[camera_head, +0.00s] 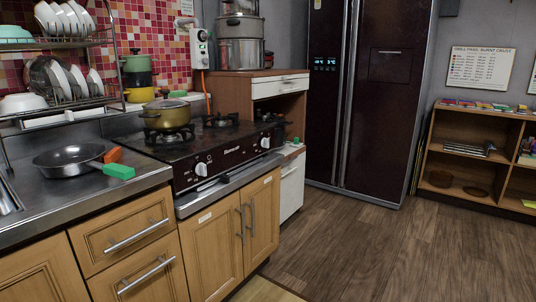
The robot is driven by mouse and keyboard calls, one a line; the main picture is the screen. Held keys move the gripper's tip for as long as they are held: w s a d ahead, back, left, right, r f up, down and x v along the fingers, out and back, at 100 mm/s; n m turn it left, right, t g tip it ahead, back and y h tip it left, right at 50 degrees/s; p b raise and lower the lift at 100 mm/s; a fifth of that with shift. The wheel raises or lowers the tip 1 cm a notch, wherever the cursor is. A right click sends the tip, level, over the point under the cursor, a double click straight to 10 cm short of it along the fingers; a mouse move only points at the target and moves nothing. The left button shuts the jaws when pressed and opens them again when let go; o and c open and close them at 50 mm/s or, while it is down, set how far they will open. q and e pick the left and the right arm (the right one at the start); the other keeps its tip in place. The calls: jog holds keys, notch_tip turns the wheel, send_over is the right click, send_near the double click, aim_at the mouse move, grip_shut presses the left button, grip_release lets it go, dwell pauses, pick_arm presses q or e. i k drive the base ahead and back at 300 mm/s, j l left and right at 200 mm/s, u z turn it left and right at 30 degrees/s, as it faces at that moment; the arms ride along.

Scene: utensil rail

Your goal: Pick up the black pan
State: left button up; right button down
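A dark pan (68,157) with a grey, shiny inside lies upright on the steel counter at the left, near the counter's front edge. A green handle (119,171) points right from it, toward the stove. An orange handle-like piece (113,155) shows just behind the green one; I cannot tell what it belongs to. Neither of my grippers is in view.
A stove (225,160) with an olive-yellow lidded pot (167,115) stands right of the pan. A dish rack (75,103) with plates and bowls stands behind the pan. A sink edge (8,198) is at the left. The wooden floor (375,245) at right is clear.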

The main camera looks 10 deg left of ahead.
aim_at(88, 165)
jog(key=u, duration=1.55)
jog(key=i+l, duration=0.15)
jog(key=l, duration=0.2)
jog(key=i+l, duration=0.15)
jog(key=l, duration=0.15)
jog(key=i+l+u, duration=0.2)
jog(key=l+u, duration=0.45)
jog(key=l, duration=0.25)
jog(key=i, duration=0.05)
